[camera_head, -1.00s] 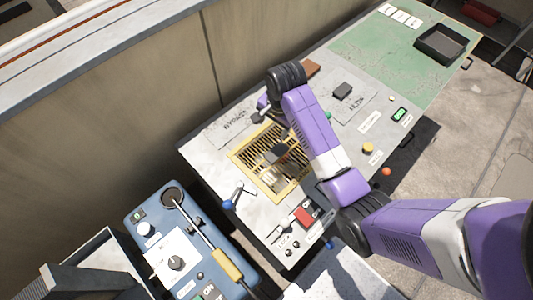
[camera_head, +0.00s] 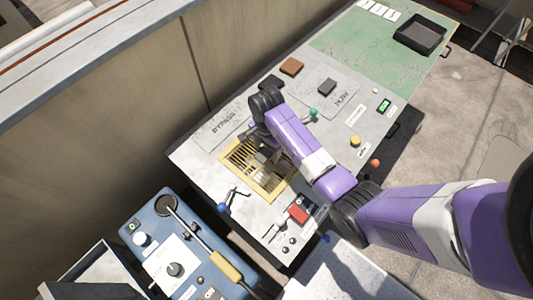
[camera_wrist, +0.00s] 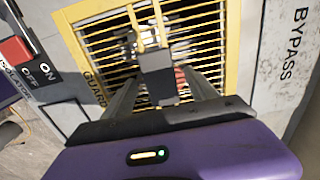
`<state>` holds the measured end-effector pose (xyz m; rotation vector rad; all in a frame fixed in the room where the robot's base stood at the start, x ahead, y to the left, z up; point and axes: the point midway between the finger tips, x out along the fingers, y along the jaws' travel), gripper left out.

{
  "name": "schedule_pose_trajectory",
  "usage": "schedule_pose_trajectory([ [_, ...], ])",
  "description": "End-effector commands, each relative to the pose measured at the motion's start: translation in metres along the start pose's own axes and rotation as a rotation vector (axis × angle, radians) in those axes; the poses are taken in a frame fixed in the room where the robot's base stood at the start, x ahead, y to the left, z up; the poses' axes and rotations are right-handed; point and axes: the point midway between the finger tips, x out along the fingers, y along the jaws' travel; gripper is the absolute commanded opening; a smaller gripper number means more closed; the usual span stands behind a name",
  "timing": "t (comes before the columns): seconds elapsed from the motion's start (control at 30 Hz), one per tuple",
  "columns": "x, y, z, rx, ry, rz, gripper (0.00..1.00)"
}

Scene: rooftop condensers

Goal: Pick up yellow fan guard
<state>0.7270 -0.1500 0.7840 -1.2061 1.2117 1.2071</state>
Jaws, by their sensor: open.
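The yellow fan guard (camera_head: 240,173) is a square barred grille set flat in the grey bench top. My gripper (camera_head: 266,155) is open over the guard, and my arm and gripper hide its upper right part. In the wrist view, the yellow frame (camera_wrist: 82,12) and bars fill the middle, with the word GUARD on the left side. My gripper (camera_wrist: 158,78) points at the bars there, its fingers spread on both sides of a dark block. A yellow upright piece shows just beyond the block. I cannot tell whether the fingers touch the guard.
A red isolator switch (camera_head: 298,214) and a blue-knobbed lever (camera_head: 223,207) stand close to the guard. A BYPASS plate (camera_head: 222,128) lies behind it. A black tray (camera_head: 420,35) sits on the green mat (camera_head: 350,45). A blue machine (camera_head: 150,220) stands at the lower left.

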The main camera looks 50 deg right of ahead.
Motion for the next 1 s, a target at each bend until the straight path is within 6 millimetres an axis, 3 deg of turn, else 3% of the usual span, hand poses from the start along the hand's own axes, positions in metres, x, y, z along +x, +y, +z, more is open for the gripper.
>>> schedule_pose_trajectory([
  [0.23,0.0021,-0.0002,0.0000,0.000,0.000,-0.001,0.67],
  [0.6,0.0018,-0.0001,0.0000,0.000,0.000,-0.001,0.00],
  [1.0,-0.0004,-0.0007,-0.0007,0.000,0.001,-0.002,0.00],
])
